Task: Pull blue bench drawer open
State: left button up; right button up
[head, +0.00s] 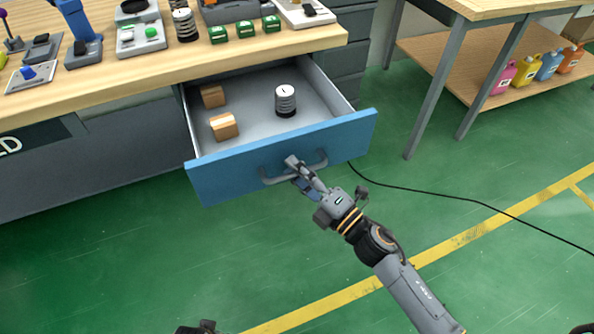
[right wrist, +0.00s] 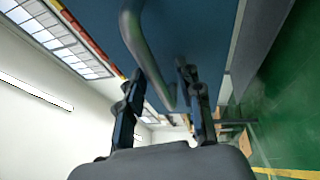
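The blue bench drawer (head: 230,177) is pulled well out from under the wooden bench in the head view. Its grey bar handle (head: 268,179) runs across the front and also shows in the right wrist view (right wrist: 135,35). My right gripper (head: 298,170) is at the middle of this handle.
Inside the drawer are two brown boxes (head: 224,127) and a striped cylinder (head: 285,101). The bench top (head: 180,60) holds several devices. A side table (head: 430,60) with coloured bottles (head: 527,68) stands at right. A black cable (head: 430,192) crosses the green floor, which is otherwise open in front.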

jog(key=shift+s+d, duration=0.1)
jog(key=v, duration=1.1)
jog(key=shift+s+d, duration=0.2)
jog(key=shift+s, duration=0.15)
jog(key=shift+f, duration=0.15)
